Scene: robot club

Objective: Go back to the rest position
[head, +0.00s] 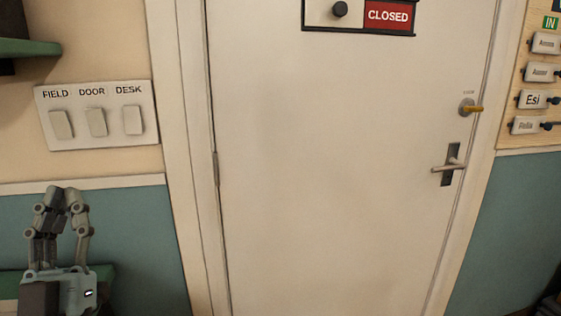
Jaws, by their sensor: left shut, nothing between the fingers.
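My left gripper (67,192) shows at the lower left of the head view. It points up, its fingers are shut at the tips, and nothing is between them. It is below the white switch panel (97,143), apart from it in the picture. The panel carries three switches labelled FIELD (61,124), DOOR (97,122) and DESK (132,120). My right gripper is not in view.
A closed white door (330,160) fills the middle, with a lever handle (450,168), a brass-coloured lock knob (472,108) and a CLOSED sign (388,16). A name board (511,90) hangs at the right. A green shelf (28,48) juts in at upper left.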

